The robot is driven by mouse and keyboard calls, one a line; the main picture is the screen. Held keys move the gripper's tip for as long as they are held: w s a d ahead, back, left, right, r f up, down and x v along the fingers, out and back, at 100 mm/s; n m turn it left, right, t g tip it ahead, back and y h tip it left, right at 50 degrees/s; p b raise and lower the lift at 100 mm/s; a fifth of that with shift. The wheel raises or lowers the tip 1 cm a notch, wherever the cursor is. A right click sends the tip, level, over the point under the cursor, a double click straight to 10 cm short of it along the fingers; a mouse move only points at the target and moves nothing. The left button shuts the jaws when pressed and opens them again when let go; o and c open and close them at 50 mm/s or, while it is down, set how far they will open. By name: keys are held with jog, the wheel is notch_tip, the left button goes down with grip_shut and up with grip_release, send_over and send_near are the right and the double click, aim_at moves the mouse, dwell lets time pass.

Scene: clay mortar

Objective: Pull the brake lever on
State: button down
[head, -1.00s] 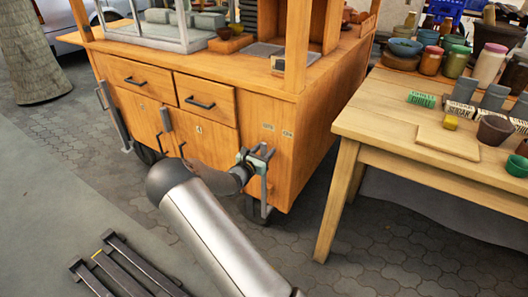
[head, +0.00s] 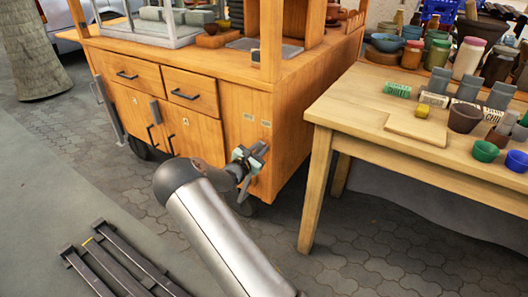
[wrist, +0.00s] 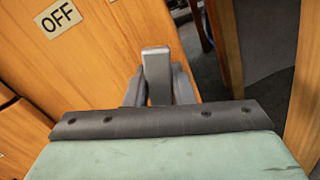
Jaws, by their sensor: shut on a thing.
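The brake lever (head: 245,187) is a grey bar low on the cart's near right corner, below two small labels (head: 257,119). It looks short in the head view and seems to stick outward; its exact angle is hard to tell. My gripper (head: 247,158) is at that corner, shut on the lever. In the wrist view the grey lever end (wrist: 156,68) stands between my two fingers (wrist: 157,90). An "OFF" label (wrist: 58,18) is on the wood panel to the left. My arm hides part of the wheel area.
The wooden cart (head: 205,135) has drawers and another grey lever (head: 108,108) on its left side. A wooden table (head: 400,140) with pots and jars stands close on the right. Dark metal rails (head: 120,262) lie on the floor at lower left.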

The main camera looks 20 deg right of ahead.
jog(key=shift+s+d+f, duration=0.15)
jog(key=shift+s+f, duration=0.05)
jog(key=c, duration=1.2)
grip_release()
jog(key=shift+c, duration=0.2)
jog(key=shift+r, duration=0.1)
jog(key=p+v, duration=0.3)
jog(key=v, duration=1.4)
jog(key=shift+a+p, duration=0.25)
jog(key=shift+p, duration=0.1)
